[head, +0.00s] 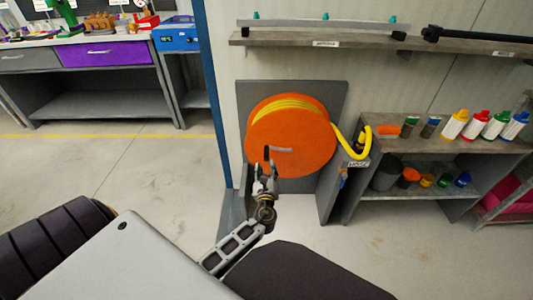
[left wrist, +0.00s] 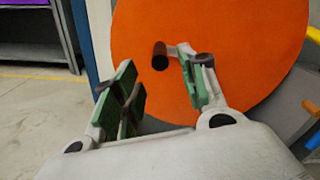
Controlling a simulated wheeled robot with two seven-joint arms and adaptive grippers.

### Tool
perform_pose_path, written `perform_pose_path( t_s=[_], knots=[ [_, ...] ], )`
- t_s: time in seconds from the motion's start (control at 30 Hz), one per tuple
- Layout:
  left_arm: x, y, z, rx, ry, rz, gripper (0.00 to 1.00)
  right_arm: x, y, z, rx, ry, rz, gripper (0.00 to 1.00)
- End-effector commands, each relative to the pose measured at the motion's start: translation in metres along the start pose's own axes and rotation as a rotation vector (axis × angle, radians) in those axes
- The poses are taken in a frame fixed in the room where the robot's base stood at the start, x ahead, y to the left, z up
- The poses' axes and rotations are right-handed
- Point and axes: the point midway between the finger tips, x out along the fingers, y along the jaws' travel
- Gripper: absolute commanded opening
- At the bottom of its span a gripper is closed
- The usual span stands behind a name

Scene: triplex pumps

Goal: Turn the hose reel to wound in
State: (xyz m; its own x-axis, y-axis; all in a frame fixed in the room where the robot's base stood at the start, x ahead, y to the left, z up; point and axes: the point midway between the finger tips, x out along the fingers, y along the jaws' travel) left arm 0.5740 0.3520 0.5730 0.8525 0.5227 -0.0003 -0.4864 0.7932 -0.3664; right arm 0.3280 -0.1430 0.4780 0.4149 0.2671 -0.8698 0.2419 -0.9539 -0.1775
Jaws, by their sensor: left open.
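The orange hose reel (head: 305,140) stands upright in a grey frame against the wall, with yellow hose (head: 285,106) wound on it. Its orange disc (left wrist: 225,50) fills much of the left wrist view. A crank with a grey arm and a dark handle (left wrist: 160,56) sticks out from the disc. In the head view the grey crank arm (head: 280,149) lies about level, with the handle at its left end. My left gripper (head: 264,180) is open and empty just in front of the handle. In the left wrist view its green-padded fingers (left wrist: 155,88) stand apart, the handle beyond the gap. My right gripper is out of view.
The hose end (head: 360,150) hangs at the right beside a low shelf (head: 440,148) with bottles and cups. A wall shelf (head: 380,41) runs above the reel. A blue post (head: 211,90) stands left of it. The floor (head: 150,165) at the left is clear.

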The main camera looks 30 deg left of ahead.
Motion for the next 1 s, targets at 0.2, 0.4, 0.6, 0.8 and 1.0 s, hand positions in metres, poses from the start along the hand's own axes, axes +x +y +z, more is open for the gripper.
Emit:
perform_pose_path(
  t_s=[0.2, 0.4, 0.6, 0.8, 1.0],
  knots=[
    [0.025, 0.000, 0.000, -0.002, -0.002, 0.000, 0.42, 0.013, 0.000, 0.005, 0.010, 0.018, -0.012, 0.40],
    [0.045, 0.000, 0.000, -0.001, -0.002, 0.001, 0.42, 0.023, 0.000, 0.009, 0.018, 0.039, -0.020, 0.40],
    [0.065, 0.000, 0.000, 0.000, -0.002, -0.001, 0.42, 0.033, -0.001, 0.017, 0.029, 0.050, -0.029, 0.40],
    [0.084, 0.001, 0.000, 0.000, -0.002, 0.000, 0.42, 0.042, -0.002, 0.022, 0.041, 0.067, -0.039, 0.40],
    [0.098, 0.000, 0.000, 0.000, -0.001, 0.000, 0.42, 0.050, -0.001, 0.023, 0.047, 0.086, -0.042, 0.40]
  ],
)
